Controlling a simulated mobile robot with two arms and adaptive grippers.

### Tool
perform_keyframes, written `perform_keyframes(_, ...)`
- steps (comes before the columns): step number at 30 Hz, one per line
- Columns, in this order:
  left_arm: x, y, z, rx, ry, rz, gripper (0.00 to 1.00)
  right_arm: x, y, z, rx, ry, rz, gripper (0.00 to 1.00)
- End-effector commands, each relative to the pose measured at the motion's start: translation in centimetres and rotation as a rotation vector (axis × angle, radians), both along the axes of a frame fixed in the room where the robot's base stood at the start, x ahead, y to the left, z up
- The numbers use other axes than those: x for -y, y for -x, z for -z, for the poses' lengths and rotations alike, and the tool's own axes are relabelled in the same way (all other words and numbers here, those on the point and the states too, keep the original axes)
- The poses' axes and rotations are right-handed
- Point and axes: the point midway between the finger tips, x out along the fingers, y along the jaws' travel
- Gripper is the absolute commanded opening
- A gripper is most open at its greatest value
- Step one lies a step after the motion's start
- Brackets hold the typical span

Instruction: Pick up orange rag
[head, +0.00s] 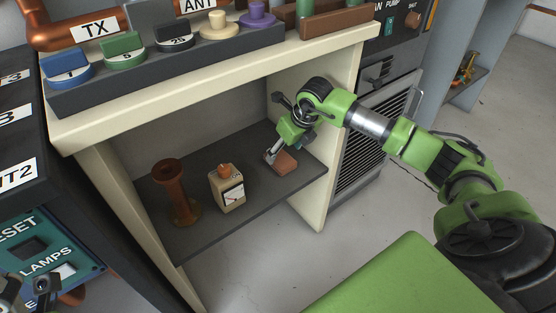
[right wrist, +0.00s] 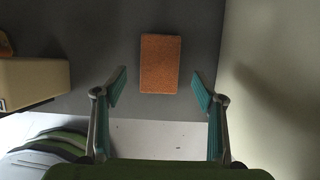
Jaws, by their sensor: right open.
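The orange rag (head: 286,161) is a small, flat, folded block lying on the dark shelf (head: 235,190) under the cream desk top. It also shows in the right wrist view (right wrist: 160,64), near the shelf's front edge. My right gripper (head: 271,156) is at the rag in the head view. In the right wrist view the gripper (right wrist: 160,92) has its two teal-padded fingers spread apart, with the rag beyond and between their tips. Nothing is held. At the lower left corner of the head view, a part of my left gripper (head: 42,285) shows; its jaws are unclear.
The cream right side wall (head: 312,140) is close on the right. The desk top (head: 200,85) overhangs the shelf. Several coloured knobs stand on top.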

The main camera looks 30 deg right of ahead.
Motion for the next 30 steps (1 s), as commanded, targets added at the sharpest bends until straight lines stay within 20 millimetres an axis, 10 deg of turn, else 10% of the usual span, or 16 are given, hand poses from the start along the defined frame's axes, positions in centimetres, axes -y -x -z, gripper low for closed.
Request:
perform_keyframes(9,0.0,0.0,1.9,0.001,0.000,0.000,0.60,-0.2,-1.7,4.2,0.001,-0.002,0.000,0.64)
perform_keyframes(30,0.0,0.0,2.0,-0.001,0.000,0.001,0.60,-0.1,-1.8,4.8,0.000,-0.001,0.001,0.64)
